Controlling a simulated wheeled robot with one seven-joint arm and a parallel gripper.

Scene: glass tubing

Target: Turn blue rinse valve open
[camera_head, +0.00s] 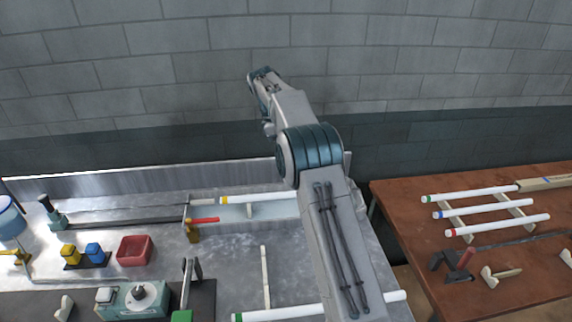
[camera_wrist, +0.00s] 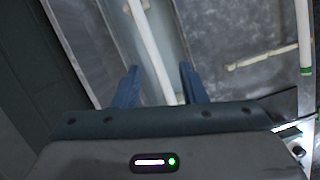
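No valve with a clearly blue handle shows. A blue tank (camera_head: 10,222) is cut by the left edge, with a brass-yellow tap-like part (camera_head: 16,256) below it. A brass valve with a red lever (camera_head: 204,220) sits at the near left corner of a shallow trough; the lever points right. My gripper (camera_head: 258,76) is raised in front of the block wall, far from both. In the wrist view my gripper (camera_wrist: 160,72) has its two blue fingers apart. A white tube (camera_wrist: 150,50) shows beyond the gap; nothing visible is held.
The trough (camera_head: 270,211) has a yellow-banded tube (camera_head: 255,198) across it. A green-ended tube (camera_head: 285,313) lies at the front. A brown table (camera_head: 510,270) with several tubes is right.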

